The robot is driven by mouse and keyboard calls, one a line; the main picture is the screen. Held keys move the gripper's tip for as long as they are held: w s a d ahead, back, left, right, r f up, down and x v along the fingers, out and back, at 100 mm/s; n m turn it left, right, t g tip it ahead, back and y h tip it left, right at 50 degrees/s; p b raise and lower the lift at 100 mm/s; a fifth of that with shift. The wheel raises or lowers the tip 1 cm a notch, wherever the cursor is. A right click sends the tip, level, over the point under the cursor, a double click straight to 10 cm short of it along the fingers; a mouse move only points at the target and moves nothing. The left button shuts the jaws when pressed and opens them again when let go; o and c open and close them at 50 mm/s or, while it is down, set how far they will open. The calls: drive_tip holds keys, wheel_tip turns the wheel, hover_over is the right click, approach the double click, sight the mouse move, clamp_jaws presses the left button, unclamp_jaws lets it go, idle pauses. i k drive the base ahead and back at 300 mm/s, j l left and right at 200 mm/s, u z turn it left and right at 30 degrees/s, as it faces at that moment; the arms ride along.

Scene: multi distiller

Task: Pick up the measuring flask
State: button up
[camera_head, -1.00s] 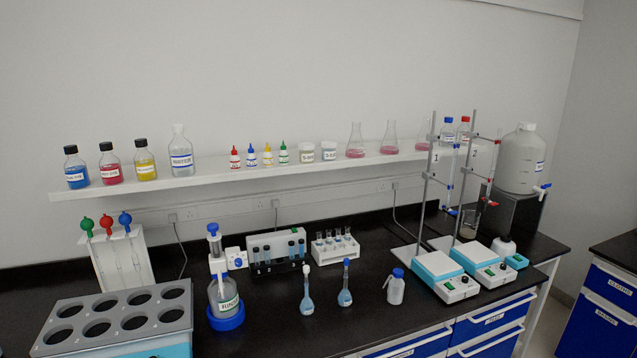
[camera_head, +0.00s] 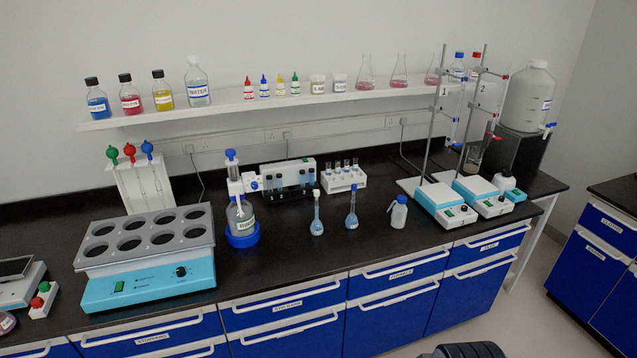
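Two measuring flasks with long necks and light blue liquid stand upright on the black bench in the head view. The left flask (camera_head: 317,224) has a white stopper. The right flask (camera_head: 351,222) has a blue stopper. They stand apart, side by side, near the bench's front edge. A dark rounded part, likely of my own arm, shows at the bottom edge, well below the flasks. My gripper's fingers are not in view.
A dispenser bottle (camera_head: 241,215) in a blue base stands left of the flasks, and a wash bottle (camera_head: 398,213) stands right. Behind are tube racks (camera_head: 343,179). A heating block (camera_head: 148,285) is at left, hotplate stirrers (camera_head: 440,197) at right. A shelf (camera_head: 300,101) with bottles runs above.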

sight(317, 228)
drive_tip(key=i+j, duration=0.4)
drive_tip(key=i, duration=0.15)
drive_tip(key=i+j, duration=0.4)
drive_tip(key=i, duration=0.2)
